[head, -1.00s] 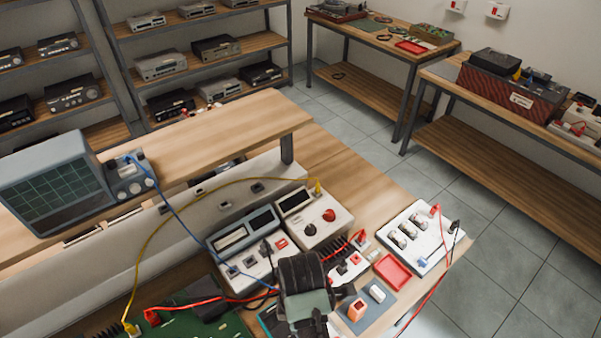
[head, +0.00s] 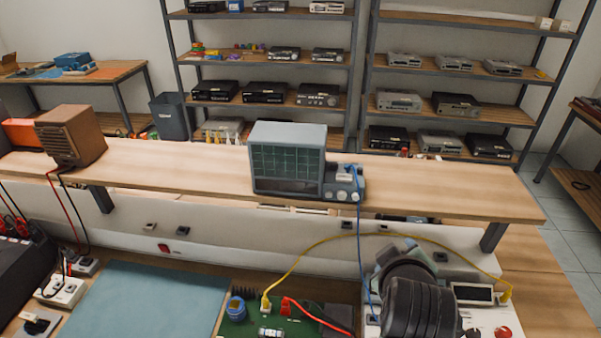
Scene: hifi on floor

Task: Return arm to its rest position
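My arm (head: 418,305) shows at the lower right of the head view. A black, ribbed, rounded link is nearest, with a grey-blue part (head: 392,256) beyond it. It stands over the right part of the workbench and covers part of the instruments there. My gripper's fingers do not show in this view, so I cannot see whether they hold anything.
A raised wooden shelf (head: 210,172) crosses the bench, bearing a grey oscilloscope (head: 288,160) and a brown box (head: 72,135). A yellow cable (head: 318,242) arches beside my arm from a green circuit board (head: 240,325). A blue mat (head: 140,300) lies clear at left.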

